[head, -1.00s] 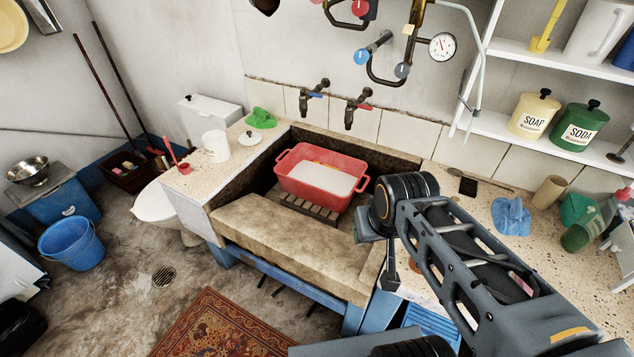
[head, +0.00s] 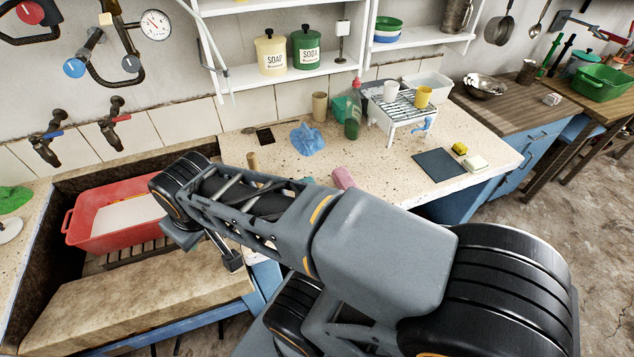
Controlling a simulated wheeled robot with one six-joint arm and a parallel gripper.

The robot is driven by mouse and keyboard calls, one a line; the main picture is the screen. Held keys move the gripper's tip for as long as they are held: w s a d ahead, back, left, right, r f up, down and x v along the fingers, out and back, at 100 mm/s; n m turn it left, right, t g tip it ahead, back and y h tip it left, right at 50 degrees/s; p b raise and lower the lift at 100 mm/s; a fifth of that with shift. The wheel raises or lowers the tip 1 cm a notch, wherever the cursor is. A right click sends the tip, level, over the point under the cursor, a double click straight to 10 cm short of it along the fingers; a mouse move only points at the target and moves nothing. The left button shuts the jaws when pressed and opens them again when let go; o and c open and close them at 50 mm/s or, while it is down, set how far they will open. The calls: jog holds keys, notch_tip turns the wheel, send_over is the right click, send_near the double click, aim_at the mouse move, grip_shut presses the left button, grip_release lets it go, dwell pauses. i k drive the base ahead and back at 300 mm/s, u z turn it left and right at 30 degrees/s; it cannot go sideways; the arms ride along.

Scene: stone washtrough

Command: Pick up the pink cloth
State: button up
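A pink thing (head: 343,178), probably the pink cloth, lies on the speckled counter just behind my arm. Its lower part is hidden by the arm, so I cannot tell its full shape. My arm reaches left across the picture and bends over the right end of the trough. A small dark end part, which seems to be my gripper (head: 232,261), hangs in front of the trough's right corner, well left of the pink thing. Its fingers are too hidden to tell open from shut.
A blue cloth (head: 306,138) lies on the counter (head: 385,178), near a green bottle (head: 353,110) and a beige cylinder (head: 319,106). A white rack (head: 398,120) holds cups. A red basin (head: 110,215) sits in the trough.

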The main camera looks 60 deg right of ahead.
aim_at(342, 177)
jog(key=u, duration=0.2)
jog(key=k, duration=0.1)
jog(key=z, duration=0.2)
jog(key=i, duration=0.1)
jog(key=z, duration=2.25)
jog(key=k, duration=0.4)
jog(key=z, duration=1)
jog(key=i, duration=0.6)
jog(key=u, duration=1.8)
